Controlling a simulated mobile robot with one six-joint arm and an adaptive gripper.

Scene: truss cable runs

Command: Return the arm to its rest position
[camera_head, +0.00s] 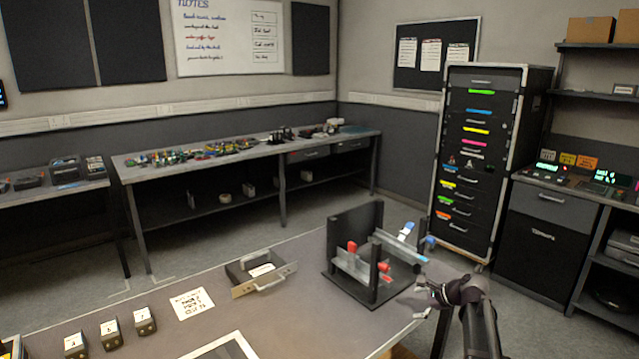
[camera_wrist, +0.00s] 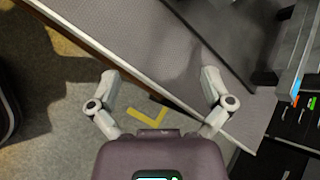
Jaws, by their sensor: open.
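My gripper (camera_head: 432,299) is at the right end of the table in the head view, just right of and in front of the truss stand. In the wrist view my gripper (camera_wrist: 158,82) has its two fingers spread wide with nothing between them. Below it show the table edge and the floor. The black truss stand (camera_head: 345,237) holds grey rails with red and blue clamps. Part of the stand (camera_wrist: 262,45) shows at the upper right of the wrist view.
The table (camera_head: 245,309) carries a box with a handle (camera_head: 263,272), a paper card (camera_head: 192,303) and several numbered blocks (camera_head: 109,334). A rack cabinet (camera_head: 480,165) stands behind at the right. A yellow floor mark (camera_wrist: 150,113) lies below my gripper.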

